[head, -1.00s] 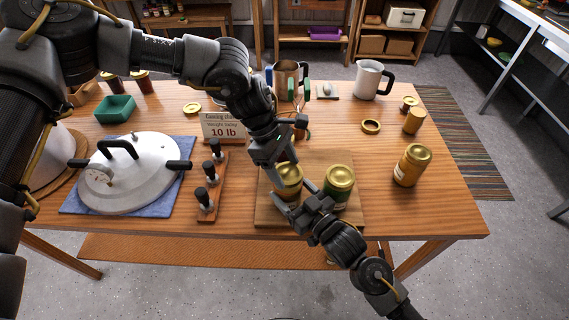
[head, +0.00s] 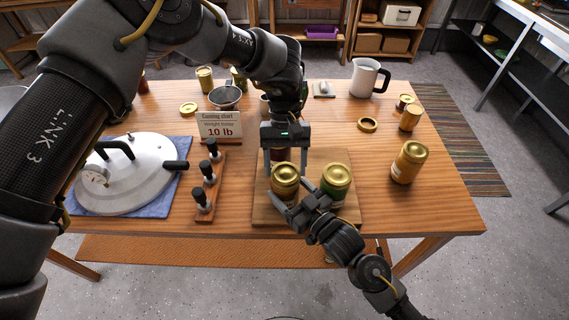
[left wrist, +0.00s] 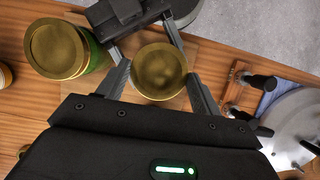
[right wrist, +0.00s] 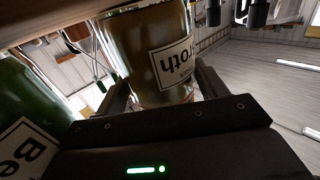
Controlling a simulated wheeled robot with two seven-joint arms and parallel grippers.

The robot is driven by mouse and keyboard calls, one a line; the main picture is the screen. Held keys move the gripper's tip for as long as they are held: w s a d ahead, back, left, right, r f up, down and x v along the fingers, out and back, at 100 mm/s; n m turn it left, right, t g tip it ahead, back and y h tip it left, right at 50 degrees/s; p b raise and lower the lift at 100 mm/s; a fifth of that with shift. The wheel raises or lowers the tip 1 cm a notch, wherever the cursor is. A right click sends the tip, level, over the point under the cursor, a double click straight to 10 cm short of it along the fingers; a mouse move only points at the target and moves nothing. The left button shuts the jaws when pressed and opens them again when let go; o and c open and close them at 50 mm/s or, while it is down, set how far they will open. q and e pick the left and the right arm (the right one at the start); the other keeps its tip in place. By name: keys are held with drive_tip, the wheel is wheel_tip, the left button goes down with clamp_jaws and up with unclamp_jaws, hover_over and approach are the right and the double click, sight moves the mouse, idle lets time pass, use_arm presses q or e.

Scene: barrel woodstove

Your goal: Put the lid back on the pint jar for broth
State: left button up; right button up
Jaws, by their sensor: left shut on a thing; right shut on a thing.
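The broth jar (head: 284,192) stands upright on the wooden board, gold-topped. My right gripper (head: 290,203) is shut on its body; the right wrist view shows the jar (right wrist: 150,60) between the fingers, its label partly reading "oth". My left gripper (head: 285,168) points down from above, fingers shut on either side of the gold lid (head: 285,170). The left wrist view shows the lid (left wrist: 159,70) between the fingertips. The lid is at the jar's mouth; whether it is fully seated I cannot tell.
A green jar with a gold lid (head: 336,184) stands close to the right on the board (head: 262,212). An amber jar (head: 409,163) is further right. A row of black-knobbed weights (head: 208,178) and a large metal canner lid (head: 125,175) are on the left. A sign (head: 220,126) stands behind.

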use_arm(q)
drive_tip(key=shift+a, duration=0.1)
drive_tip(key=o, duration=1)
drive_tip(key=shift+c, duration=0.2)
drive_tip(key=shift+r, duration=2.3)
